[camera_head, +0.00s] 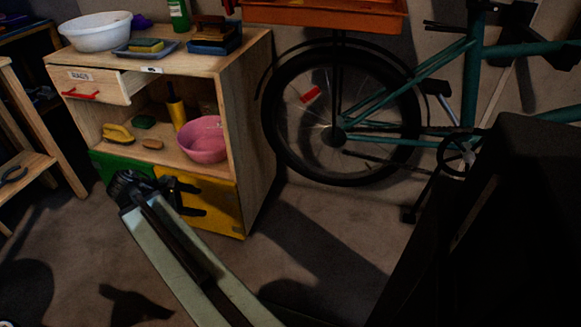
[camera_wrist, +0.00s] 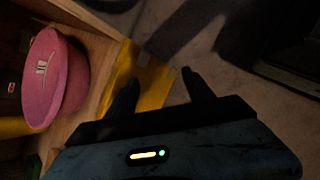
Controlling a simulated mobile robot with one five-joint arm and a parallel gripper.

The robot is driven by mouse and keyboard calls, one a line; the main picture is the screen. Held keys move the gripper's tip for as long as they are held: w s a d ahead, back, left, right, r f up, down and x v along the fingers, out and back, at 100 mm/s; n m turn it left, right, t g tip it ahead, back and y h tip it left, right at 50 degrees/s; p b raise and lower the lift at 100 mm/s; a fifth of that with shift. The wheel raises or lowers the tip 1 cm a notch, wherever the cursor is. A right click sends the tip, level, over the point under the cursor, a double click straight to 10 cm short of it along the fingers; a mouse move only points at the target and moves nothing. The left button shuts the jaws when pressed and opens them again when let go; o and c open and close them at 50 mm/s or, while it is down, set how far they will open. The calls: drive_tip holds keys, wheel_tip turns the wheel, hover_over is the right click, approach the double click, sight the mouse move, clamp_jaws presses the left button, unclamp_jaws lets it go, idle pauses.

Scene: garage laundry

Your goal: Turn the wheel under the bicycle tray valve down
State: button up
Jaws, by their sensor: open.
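The bicycle's rear wheel (camera_head: 409,150) is upright at the right of the cabinet in the head view, with a black tyre and a red reflector (camera_head: 310,94) on its spokes. An orange tray (camera_head: 330,14) is above the wheel, cut by the top edge. I cannot make out a valve on the wheel or tray. My gripper (camera_head: 203,200) is in front of the cabinet's yellow lower door, left of the wheel and apart from it. In the wrist view my gripper (camera_wrist: 161,80) is open and empty, its fingers towards the yellow panel and floor. The wheel is not clearly seen there.
A wooden cabinet (camera_head: 255,130) holds a pink bowl (camera_head: 207,151), a yellow bottle and brushes. Its slightly open drawer (camera_head: 92,87) has a red handle. A white basin stands on top. A wooden stool is at the left. Bare floor (camera_head: 330,225) lies before the bicycle.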

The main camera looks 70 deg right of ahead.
drive_tip(key=s+d+n+g+h+b, duration=0.3)
drive_tip(key=s+d+n+g+b, duration=0.15)
drive_tip(key=s+d, duration=1.1)
drive_tip(key=n+t+h, duration=0.1)
drive_tip(key=n+h, duration=0.1)
drive_tip(key=n, duration=0.7)
approach(291, 152)
drive_tip(key=d+f, duration=0.1)
drive_tip(key=s+d+f, duration=0.1)
drive_tip(key=d, duration=0.1)
drive_tip(key=shift+d+f, duration=0.3)
drive_tip(key=shift+w+n+t+h, duration=0.3)
drive_tip(key=shift+n+t, duration=0.05)
drive_tip(key=shift+n, duration=0.1)
drive_tip(key=b+x, duration=0.2)
drive_tip(key=x, duration=0.6)
